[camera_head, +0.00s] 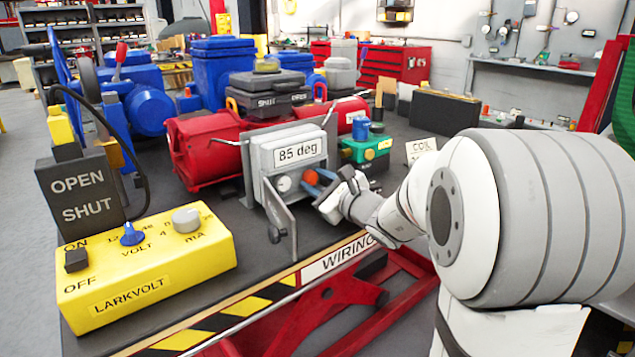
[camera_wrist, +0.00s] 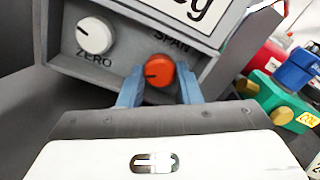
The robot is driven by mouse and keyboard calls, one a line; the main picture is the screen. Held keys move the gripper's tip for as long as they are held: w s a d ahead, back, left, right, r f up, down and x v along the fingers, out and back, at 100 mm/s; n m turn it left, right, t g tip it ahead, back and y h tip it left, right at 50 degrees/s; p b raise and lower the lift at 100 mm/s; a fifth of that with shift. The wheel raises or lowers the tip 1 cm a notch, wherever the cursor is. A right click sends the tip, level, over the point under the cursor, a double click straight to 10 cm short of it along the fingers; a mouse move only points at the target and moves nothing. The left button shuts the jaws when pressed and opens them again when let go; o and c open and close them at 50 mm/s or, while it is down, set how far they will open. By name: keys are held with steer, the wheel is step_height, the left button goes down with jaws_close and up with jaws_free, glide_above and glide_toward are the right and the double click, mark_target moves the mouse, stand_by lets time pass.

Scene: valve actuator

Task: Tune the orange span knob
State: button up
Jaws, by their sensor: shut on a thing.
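The orange span knob (camera_head: 310,177) is on the front of a grey box (camera_head: 256,157) whose display reads "85 deg". In the wrist view the knob (camera_wrist: 159,71) sits under the label "SPAN", with a dark pointer line toward its left side. My gripper (camera_head: 317,184) has its blue fingers on both sides of the knob and is shut on it. The fingertips cover part of the panel beside the knob. A white knob (camera_wrist: 95,36) marked "ZERO" is to the left, its pointer toward the upper left.
A grey door (camera_head: 280,220) of the box hangs open at the front left. A yellow LARKVOLT box (camera_head: 146,270) stands at the front left of the bench, and red cylinders (camera_head: 205,150) lie behind.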

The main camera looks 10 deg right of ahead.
steer(key=shift+c, duration=0.6)
steer(key=shift+m, duration=0.3)
steer(key=m+p, duration=0.2)
steer(key=m, duration=0.2)
steer(key=shift+m, duration=0.3)
steer(key=m+p, duration=0.2)
steer(key=m, duration=0.1)
steer(key=shift+m+p, duration=0.8)
steer(key=shift+m, duration=0.6)
steer(key=shift+f, duration=0.1)
steer(key=o, duration=0.7)
